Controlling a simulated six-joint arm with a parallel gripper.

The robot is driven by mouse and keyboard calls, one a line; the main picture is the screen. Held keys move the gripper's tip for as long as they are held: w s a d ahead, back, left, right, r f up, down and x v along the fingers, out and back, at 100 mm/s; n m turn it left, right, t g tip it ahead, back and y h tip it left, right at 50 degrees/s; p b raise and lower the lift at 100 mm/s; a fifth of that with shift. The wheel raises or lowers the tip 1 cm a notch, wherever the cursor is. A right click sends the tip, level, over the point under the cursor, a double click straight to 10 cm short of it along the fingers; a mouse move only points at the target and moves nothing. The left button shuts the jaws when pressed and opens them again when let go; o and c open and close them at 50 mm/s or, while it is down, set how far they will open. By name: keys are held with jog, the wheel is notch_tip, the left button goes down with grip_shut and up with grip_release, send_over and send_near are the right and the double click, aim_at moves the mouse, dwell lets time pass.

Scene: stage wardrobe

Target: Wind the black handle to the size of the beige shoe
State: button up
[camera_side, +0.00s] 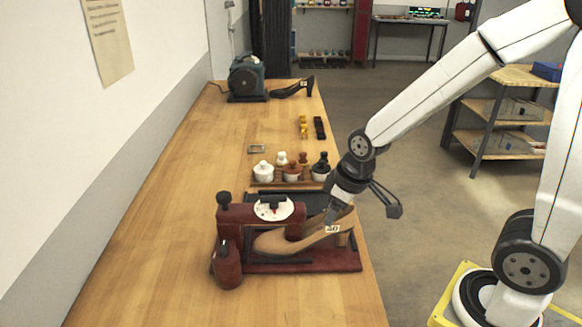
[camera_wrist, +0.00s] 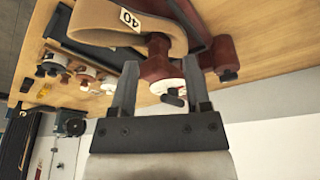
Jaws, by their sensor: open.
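The beige shoe (camera_side: 305,238), tagged 40, lies on its side-to-side length on a dark red device (camera_side: 245,215) with a white dial (camera_side: 271,209). A black handle (camera_side: 223,198) stands at the device's left end. My gripper (camera_side: 333,212) is above the shoe's heel end, pointing down and left. In the wrist view, the shoe (camera_wrist: 125,22) is at the top, upside down. My gripper (camera_wrist: 160,85) is open, and the white dial with a small black handle (camera_wrist: 175,99) shows between its fingers. I cannot tell how far beyond the fingertips they lie; no contact shows.
Behind the device, several small pots (camera_side: 292,170) stand on a rack. A grey-green machine (camera_side: 247,77) and a black shoe (camera_side: 292,88) are farther back. The left bench is clear.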

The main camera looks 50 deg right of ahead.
aim_at(276, 196)
jog(key=w+a+r+n+t+y, duration=0.1)
jog(key=w+a+r+n, duration=0.1)
jog(key=w+r+n, duration=0.4)
jog(key=w+n, duration=0.1)
jog(key=w, duration=0.3)
jog(key=shift+r+n+y, duration=0.2)
jog(key=shift+n+y, duration=0.1)
jog(key=shift+y, duration=0.1)
jog(key=shift+a+f, duration=0.1)
jog(key=shift+a, duration=0.05)
jog(key=shift+x, duration=3.75)
jog(key=shift+w, duration=0.1)
grip_shut()
